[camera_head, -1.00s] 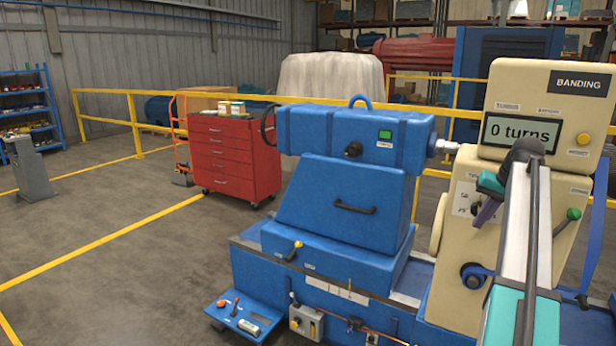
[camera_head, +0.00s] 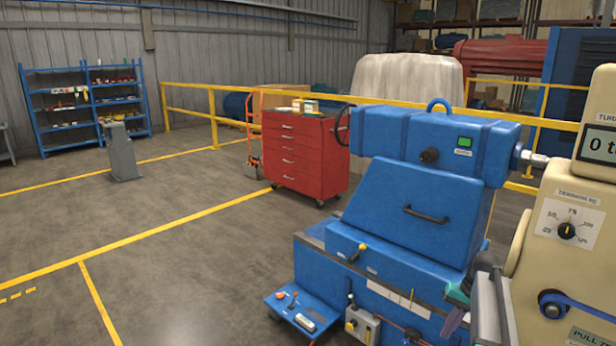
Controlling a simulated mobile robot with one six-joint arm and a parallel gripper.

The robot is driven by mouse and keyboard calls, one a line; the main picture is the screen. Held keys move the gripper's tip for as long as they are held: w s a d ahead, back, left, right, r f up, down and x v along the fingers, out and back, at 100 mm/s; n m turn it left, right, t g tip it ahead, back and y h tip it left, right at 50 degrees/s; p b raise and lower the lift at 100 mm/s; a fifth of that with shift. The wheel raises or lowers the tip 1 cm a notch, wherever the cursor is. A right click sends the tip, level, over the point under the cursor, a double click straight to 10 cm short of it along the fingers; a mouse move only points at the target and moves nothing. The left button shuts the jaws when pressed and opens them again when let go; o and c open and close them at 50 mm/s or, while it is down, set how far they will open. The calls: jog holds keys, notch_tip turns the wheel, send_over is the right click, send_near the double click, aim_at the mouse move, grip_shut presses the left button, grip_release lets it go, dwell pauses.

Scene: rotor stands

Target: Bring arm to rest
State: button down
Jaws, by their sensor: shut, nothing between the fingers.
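My arm (camera_head: 490,306) shows at the bottom right, in front of the cream banding machine (camera_head: 559,240). My gripper (camera_head: 453,321), with a teal part and a purple part, is low at the arm's left side, in front of the blue machine's base. The arm's lower links are out of the picture. The banding machine has a tension dial (camera_head: 566,230) and a display (camera_head: 598,146) cut by the right edge.
The large blue machine (camera_head: 414,217) stands left of the cream one, with a low blue tool tray (camera_head: 302,312) at its foot. A red drawer cabinet (camera_head: 305,155), yellow rails (camera_head: 214,121), a grey pedestal (camera_head: 121,152) and a blue shelf (camera_head: 87,105) stand behind. The left floor is clear.

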jog(key=s+a+f+n+g, duration=0.1)
jog(key=s+a+f+g, duration=0.1)
jog(key=s+a+f, duration=0.8)
jog(key=s+a+f+n+g, duration=0.1)
jog(key=s+a+f+g, duration=0.1)
jog(key=s+a+f, duration=0.8)
jog(key=s+a+f+n+h, duration=0.1)
jog(key=s+a+f, duration=0.2)
jog(key=s+f, duration=0.3)
jog(key=s+a+f+n+g+h, duration=0.1)
jog(key=s+f, duration=0.6)
jog(key=s, duration=0.7)
jog(key=shift+s+a+f+n+g+h, duration=0.35)
jog(key=shift+a+h, duration=0.35)
jog(key=shift+a, duration=0.6)
